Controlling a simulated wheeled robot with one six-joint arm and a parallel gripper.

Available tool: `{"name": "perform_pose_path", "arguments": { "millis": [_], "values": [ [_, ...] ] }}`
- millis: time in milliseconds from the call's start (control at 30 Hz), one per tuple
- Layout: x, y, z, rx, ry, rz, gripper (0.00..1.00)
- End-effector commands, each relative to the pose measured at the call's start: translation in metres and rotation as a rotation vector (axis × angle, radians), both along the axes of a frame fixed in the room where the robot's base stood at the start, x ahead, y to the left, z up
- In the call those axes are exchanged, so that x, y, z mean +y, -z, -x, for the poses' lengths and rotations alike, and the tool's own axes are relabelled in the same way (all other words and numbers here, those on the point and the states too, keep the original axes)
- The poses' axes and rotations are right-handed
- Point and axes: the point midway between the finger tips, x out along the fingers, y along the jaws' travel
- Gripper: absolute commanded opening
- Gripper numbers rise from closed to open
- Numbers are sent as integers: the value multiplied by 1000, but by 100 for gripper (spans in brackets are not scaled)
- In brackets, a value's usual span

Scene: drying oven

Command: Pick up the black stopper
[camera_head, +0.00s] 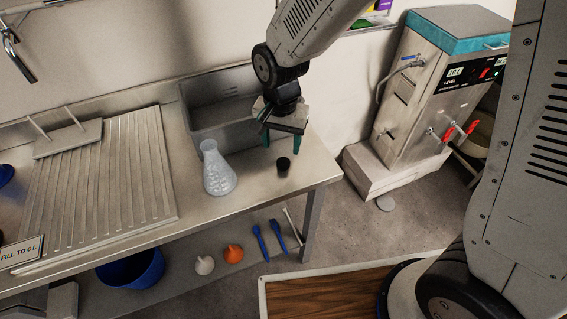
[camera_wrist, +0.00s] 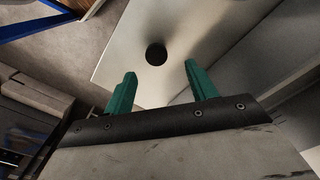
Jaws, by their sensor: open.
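The black stopper (camera_head: 283,166) stands on the metal bench top near its right front corner, to the right of the flask. In the wrist view it shows as a dark round disc (camera_wrist: 156,54) on the pale bench. My gripper (camera_head: 281,141) is above the bench, behind the stopper and apart from it. In the wrist view its two green fingers (camera_wrist: 158,80) are spread wide with nothing between them, and the stopper lies beyond their tips, between their lines.
A glass flask (camera_head: 218,172) stands left of the stopper. A grey sink basin (camera_head: 212,112) lies behind. A ribbed drainboard (camera_head: 110,175) fills the bench's left. The bench edge is close to the stopper.

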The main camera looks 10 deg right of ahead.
Motion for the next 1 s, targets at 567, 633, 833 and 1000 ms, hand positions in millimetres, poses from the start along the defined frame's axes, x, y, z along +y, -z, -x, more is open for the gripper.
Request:
{"name": "perform_pose_path", "arguments": {
  "millis": [567, 633, 833, 1000],
  "values": [
    [-5, 59, 3, 0, -1, 0, 57],
    [-5, 59, 3, 0, -1, 0, 57],
    [-5, 59, 3, 0, -2, 0, 20],
    [-4, 59, 3, 0, -2, 0, 9]
  ]
}}
